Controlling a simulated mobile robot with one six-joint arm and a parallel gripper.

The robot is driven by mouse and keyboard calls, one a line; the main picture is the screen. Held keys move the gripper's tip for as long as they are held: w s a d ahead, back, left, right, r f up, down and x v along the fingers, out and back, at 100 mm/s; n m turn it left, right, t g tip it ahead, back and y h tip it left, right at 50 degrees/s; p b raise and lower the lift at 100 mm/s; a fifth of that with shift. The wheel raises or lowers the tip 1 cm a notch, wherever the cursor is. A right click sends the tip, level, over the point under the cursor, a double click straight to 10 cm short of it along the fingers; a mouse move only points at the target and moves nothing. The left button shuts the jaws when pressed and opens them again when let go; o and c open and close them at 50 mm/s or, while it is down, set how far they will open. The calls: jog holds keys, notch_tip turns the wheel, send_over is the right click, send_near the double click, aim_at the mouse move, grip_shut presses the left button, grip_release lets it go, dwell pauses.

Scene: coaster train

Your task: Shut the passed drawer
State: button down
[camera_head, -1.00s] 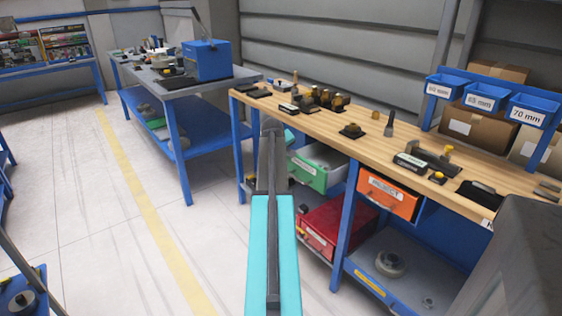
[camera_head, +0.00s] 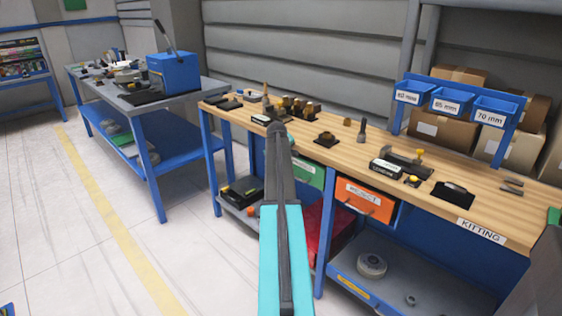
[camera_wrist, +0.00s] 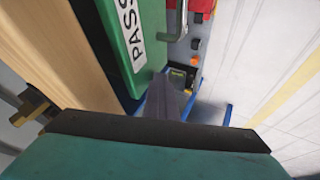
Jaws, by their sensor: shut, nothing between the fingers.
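The passed drawer (camera_head: 309,173) is green and sits under the wooden bench top, partly hidden behind my arm in the head view. In the wrist view its green front (camera_wrist: 119,38) fills the upper left, with a white label starting "PASS" and a metal handle (camera_wrist: 172,28). A dark gap shows between that front and the wood edge; how far out the drawer stands is hard to tell. My gripper (camera_head: 275,130) is shut and empty, in front of the bench. In the wrist view its fingers (camera_wrist: 166,98) are near the green front; contact cannot be told.
An orange reject drawer (camera_head: 364,201) is to the right of the green one. The wooden bench top (camera_head: 350,155) carries several small parts. Open floor (camera_head: 90,240) lies to the left.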

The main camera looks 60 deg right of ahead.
jog(key=shift+s+d+r, duration=0.15)
jog(key=shift+d, duration=0.3)
jog(key=s+a+r, duration=0.1)
jog(key=a+r, duration=0.6)
jog(key=a, duration=0.3)
jog(key=shift+s+r+p, duration=0.35)
dwell(0.7)
